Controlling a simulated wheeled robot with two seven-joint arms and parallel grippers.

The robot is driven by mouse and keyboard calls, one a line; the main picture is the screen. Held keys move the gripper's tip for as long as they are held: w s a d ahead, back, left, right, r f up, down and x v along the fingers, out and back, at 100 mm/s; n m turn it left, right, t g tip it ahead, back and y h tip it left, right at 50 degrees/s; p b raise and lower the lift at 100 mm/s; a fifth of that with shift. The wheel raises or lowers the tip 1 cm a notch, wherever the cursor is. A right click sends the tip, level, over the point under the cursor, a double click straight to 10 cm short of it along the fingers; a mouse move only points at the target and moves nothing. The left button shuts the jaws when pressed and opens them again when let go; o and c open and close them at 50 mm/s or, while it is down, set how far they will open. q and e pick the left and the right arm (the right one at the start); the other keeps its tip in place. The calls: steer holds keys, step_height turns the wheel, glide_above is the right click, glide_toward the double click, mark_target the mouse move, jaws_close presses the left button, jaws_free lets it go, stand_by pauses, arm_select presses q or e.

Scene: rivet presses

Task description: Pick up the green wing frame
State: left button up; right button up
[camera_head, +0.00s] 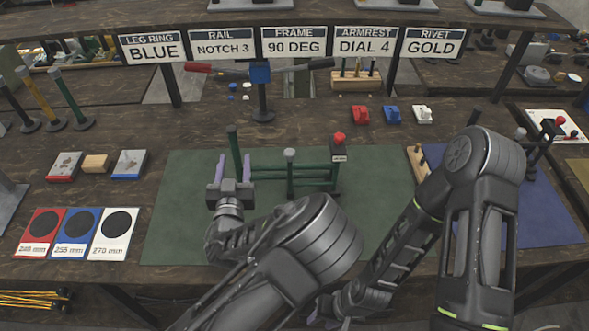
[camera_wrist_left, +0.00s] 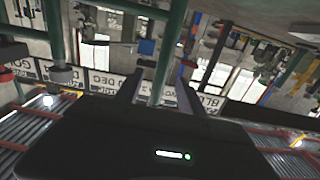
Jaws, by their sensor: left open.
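The green wing frame (camera_head: 310,184) stands on the green mat (camera_head: 180,200), with green bars running sideways and an upright green tube (camera_head: 234,146) at its left end. My left gripper (camera_head: 234,167) is open, one purple-tipped finger on each side of that tube. In the left wrist view a green tube (camera_wrist_left: 170,50) runs between the two spread fingers of the left gripper (camera_wrist_left: 156,85). I cannot tell whether either finger touches it. My right gripper (camera_head: 318,312) is low at the front edge, partly cut off, and its jaw opening is unclear.
A post with a red knob (camera_head: 339,138) and one with a grey knob (camera_head: 290,154) stand at the frame. Red, blue and white size cards (camera_head: 73,226) lie at left. Signs (camera_head: 293,42) hang above the back. A blue mat (camera_head: 530,200) lies right.

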mark_target(236, 152)
arm_select(q)
steer(key=shift+w, duration=1.5)
steer(key=shift+w, duration=0.1)
steer(key=w, duration=0.5)
steer(key=shift+a+f, duration=0.1)
steer(key=shift+a, duration=0.05)
steer(key=shift+c, duration=0.5)
jaws_close()
